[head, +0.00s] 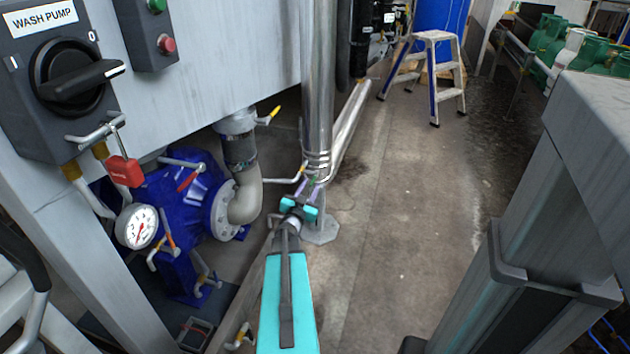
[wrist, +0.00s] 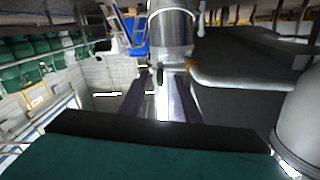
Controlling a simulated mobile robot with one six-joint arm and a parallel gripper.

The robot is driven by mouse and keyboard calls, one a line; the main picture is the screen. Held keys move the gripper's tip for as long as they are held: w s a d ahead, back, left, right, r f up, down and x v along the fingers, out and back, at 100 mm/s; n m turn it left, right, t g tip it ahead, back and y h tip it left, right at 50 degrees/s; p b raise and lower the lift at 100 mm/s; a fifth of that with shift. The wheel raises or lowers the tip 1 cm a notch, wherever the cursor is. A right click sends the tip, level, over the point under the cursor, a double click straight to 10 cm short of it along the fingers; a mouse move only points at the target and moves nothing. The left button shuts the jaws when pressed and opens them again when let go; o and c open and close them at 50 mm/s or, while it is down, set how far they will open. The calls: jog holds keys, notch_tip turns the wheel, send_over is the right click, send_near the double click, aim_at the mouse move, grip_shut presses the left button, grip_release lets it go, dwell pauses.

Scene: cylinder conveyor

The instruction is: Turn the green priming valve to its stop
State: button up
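My gripper (head: 311,184) is at the steel standpipe (head: 318,80), low down near its clamped joints. A small green piece (head: 312,182), which looks like the priming valve's handle, shows between the fingertips. My gripper partly hides it, so its turn angle cannot be read. In the wrist view my gripper (wrist: 160,90) has its two dark purple fingers apart, with bright metal between them. A small dark upright piece (wrist: 159,79), probably the same handle, stands in the gap before the steel pipe (wrist: 172,35). I see no finger clearly touching it.
Left are a blue pump (head: 185,200) with an elbow pipe (head: 245,195), a pressure gauge (head: 137,226) and a wash pump switch box (head: 60,75) with a red padlock (head: 124,171). A yellow-tipped lever (head: 288,181) juts beside the standpipe. Floor to its right is open, up to a step stool (head: 432,75).

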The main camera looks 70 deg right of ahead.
aim_at(314, 177)
jog(key=shift+w+d+b, duration=0.2)
jog(key=shift+d+b, duration=0.35)
jog(key=shift+d, duration=2.55)
grip_shut()
jog(key=shift+a, duration=0.4)
jog(key=shift+d, duration=0.35)
